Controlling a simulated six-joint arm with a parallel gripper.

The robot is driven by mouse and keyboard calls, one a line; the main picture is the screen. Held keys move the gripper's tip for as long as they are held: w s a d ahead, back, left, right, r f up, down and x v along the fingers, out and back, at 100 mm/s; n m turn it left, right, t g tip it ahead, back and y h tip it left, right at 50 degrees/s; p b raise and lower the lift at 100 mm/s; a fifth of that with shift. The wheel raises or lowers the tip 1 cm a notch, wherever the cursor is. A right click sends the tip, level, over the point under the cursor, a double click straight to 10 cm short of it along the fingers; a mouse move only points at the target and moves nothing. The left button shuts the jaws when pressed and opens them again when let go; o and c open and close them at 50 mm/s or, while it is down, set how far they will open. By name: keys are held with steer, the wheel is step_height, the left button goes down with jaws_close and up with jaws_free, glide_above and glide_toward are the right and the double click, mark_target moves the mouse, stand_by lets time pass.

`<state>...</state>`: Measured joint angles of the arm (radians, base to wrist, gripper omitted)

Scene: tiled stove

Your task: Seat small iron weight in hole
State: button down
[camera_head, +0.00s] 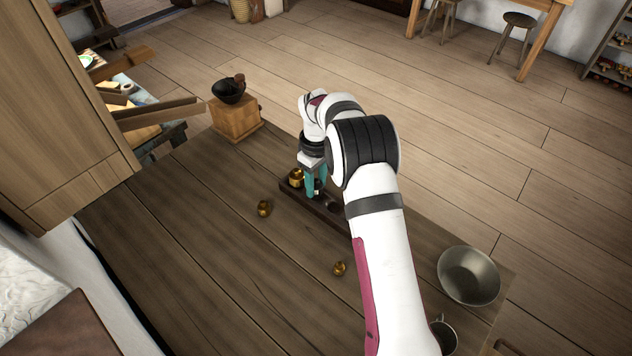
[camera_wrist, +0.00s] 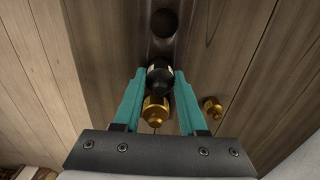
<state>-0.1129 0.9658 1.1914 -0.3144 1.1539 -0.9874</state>
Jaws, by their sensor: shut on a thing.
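My gripper (camera_head: 314,192) is over the dark wooden block (camera_head: 292,190) on the table. In the wrist view its teal fingers (camera_wrist: 160,76) are shut on a dark iron weight (camera_wrist: 159,82). The weight is at the block's line of holes; I cannot tell whether its base is in a hole or above one. A large brass weight (camera_head: 296,177) stands at the block's left end and also shows in the wrist view (camera_wrist: 155,109). An empty round hole (camera_wrist: 163,22) lies beyond the iron weight, with a shallow recess nearer to it.
Two loose brass weights (camera_head: 264,208) (camera_head: 340,268) lie on the table (camera_head: 190,240). A coffee grinder (camera_head: 236,115) stands at the back corner. A metal bowl (camera_head: 468,275) and a cup (camera_head: 444,334) are at the right. The table's left part is clear.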

mark_target(316, 180)
steer(key=shift+f, duration=0.8)
stand_by(0.4)
steer(key=shift+c, duration=1.9)
jaws_free()
step_height(316, 180, up, 16)
steer(key=shift+f, duration=0.15)
